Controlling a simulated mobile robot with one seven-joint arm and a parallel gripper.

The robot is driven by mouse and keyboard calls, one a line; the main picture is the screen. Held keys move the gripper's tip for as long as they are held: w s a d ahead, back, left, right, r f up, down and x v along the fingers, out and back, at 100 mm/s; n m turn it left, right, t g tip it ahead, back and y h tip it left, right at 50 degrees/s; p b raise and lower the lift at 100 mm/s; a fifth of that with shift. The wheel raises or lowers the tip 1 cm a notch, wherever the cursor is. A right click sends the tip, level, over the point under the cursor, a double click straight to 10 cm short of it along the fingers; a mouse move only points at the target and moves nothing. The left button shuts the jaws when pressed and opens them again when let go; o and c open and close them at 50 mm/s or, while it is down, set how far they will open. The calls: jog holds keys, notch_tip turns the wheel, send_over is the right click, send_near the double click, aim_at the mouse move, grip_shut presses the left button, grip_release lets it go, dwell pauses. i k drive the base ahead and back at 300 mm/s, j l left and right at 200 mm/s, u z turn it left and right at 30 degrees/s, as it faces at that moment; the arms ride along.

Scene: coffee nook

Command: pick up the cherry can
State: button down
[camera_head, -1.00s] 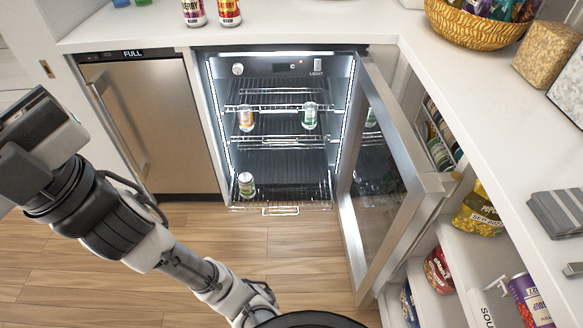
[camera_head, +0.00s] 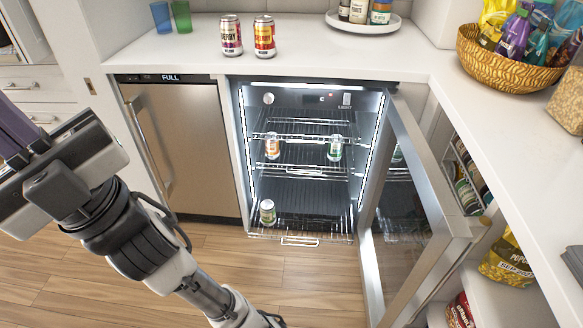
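Two cans stand upright side by side on the white counter above the open fridge. The left can (camera_head: 231,36) is white and dark purple, and the right can (camera_head: 264,37) is red and yellow. Their labels are too small to read fully, so I cannot tell for sure which is the cherry can. My gripper (camera_head: 20,135) is at the left edge, well left of and nearer than both cans. Its fingers are largely cut off by the picture edge, so I cannot see whether it is open or holds anything.
The fridge door (camera_head: 420,210) stands open to the right. Inside are an orange can (camera_head: 272,146), a green can (camera_head: 335,148) and a low can (camera_head: 267,212). Cups (camera_head: 181,16) stand left on the counter, a bottle tray (camera_head: 362,24) right. Counter in front of the cans is clear.

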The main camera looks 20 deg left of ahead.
aim_at(264, 26)
jog(key=i+j+z, duration=0.25)
jog(key=i+j, duration=0.15)
jog(key=j, duration=0.2)
jog(key=i+j+z, duration=0.15)
jog(key=j, duration=0.2)
jog(key=i+j+z, duration=0.15)
jog(key=j+z, duration=0.3)
jog(key=j, duration=0.55)
jog(key=j+z, duration=0.5)
jog(key=j, duration=0.5)
jog(key=j+z, duration=0.25)
jog(key=j, duration=0.55)
jog(key=i, duration=0.1)
